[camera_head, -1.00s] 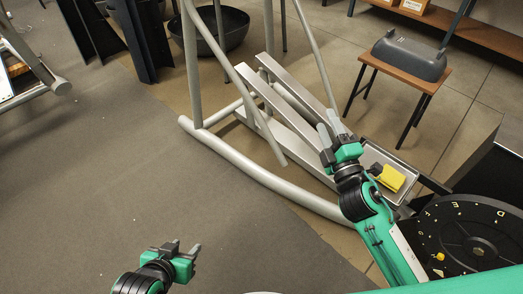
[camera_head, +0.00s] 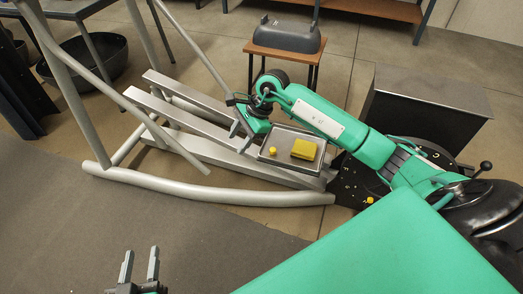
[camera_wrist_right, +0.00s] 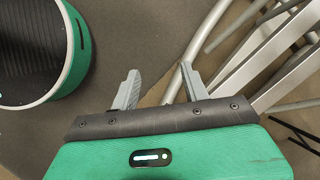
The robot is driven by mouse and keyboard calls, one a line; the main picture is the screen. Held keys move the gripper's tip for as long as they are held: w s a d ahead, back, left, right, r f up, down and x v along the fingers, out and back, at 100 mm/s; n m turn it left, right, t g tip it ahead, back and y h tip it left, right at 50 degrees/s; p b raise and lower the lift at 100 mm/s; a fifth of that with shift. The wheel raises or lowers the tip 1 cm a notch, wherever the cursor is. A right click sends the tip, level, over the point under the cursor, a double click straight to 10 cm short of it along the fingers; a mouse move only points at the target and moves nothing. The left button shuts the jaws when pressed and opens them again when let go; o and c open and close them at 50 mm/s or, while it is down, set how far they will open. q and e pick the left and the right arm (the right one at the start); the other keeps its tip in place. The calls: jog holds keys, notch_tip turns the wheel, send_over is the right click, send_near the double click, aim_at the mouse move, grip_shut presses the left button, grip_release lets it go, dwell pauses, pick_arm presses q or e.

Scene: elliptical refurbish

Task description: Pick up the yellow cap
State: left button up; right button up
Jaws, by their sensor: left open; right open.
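A small round yellow piece (camera_head: 273,151), which looks like the yellow cap, lies on the left part of a metal tray (camera_head: 284,168). A yellow block (camera_head: 304,149) lies to its right on the same tray. My right gripper (camera_head: 237,137) is open and empty, left of the tray in the picture, with its fingers pointing down-left, away from the round piece. The right wrist view shows its two spread fingers (camera_wrist_right: 158,84) with nothing between them and no yellow thing. My left gripper (camera_head: 140,265) is open and empty at the bottom, far from the tray.
A black lettered disc with a yellow knob (camera_head: 370,200) is right of the tray. The grey elliptical frame (camera_head: 200,190) runs along the left. A small wooden table (camera_head: 287,55) with a grey cover and a dark box (camera_head: 440,105) stand behind.

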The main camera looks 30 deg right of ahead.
jog(key=d+r+g+h, duration=0.2)
jog(key=d+h, duration=0.4)
jog(key=d, duration=0.7)
jog(key=b, duration=0.2)
send_over(273, 149)
jog(key=f, duration=0.8)
jog(key=shift+s+d, duration=0.15)
jog(key=shift+s, duration=0.2)
jog(key=shift+f+n, duration=0.3)
jog(key=shift+f, duration=0.3)
jog(key=f, duration=0.1)
jog(key=f+b, duration=0.1)
jog(key=f, duration=0.2)
jog(key=shift+w+f, duration=0.3)
jog(key=shift+f, duration=0.1)
pick_arm(q)
jog(key=a+r+t+h, duration=0.1)
jog(key=a+r+t, duration=0.2)
jog(key=r+t, duration=0.7)
notch_tip(273, 149, up, 6)
jog(key=shift+s+a+f+n+t, duration=0.1)
jog(key=shift+s+a+n+t, duration=0.05)
jog(key=shift+n+t, duration=0.15)
pick_arm(e)
grip_shut()
